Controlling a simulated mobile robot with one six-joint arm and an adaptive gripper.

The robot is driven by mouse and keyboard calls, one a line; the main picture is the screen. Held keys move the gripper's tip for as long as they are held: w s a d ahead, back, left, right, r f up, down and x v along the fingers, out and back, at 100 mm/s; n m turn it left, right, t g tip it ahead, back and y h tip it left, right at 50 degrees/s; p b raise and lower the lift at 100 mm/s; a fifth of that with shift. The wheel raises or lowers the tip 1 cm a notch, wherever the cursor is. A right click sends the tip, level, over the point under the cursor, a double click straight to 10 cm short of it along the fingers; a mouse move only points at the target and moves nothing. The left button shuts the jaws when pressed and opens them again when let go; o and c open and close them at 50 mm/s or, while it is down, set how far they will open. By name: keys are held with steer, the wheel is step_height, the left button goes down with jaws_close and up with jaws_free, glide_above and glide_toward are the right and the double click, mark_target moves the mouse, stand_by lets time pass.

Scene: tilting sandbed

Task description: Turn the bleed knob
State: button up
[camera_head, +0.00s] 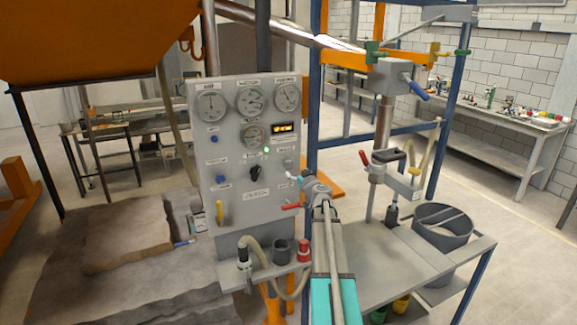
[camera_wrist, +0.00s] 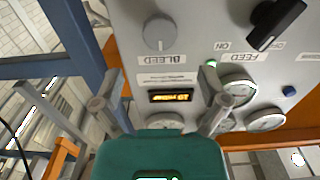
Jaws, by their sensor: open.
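The bleed knob is a round grey dial (camera_wrist: 158,32) with a pale pointer mark, on the grey panel in the wrist view. The panel appears upside down there, with the "BLEED" label below the knob. In the head view the small knob (camera_head: 287,163) is right of the black feed switch (camera_head: 255,172). My gripper (camera_wrist: 160,98) is open and empty, its two fingers spread apart in front of the panel. The knob lies beyond the fingertips, not between them. In the head view my gripper (camera_head: 299,179) is just below and right of the knob.
The black feed switch (camera_wrist: 277,24) is beside the knob in the wrist view. Round gauges (camera_head: 252,134) and a lit display (camera_head: 283,127) sit above. A blue post (camera_wrist: 75,45) stands close beside the panel. A red-handled valve (camera_head: 291,206) is below.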

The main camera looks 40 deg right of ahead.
mark_target(290, 165)
steer(key=x, duration=0.8)
steer(key=c, duration=1.2)
steer(key=shift+o, duration=0.2)
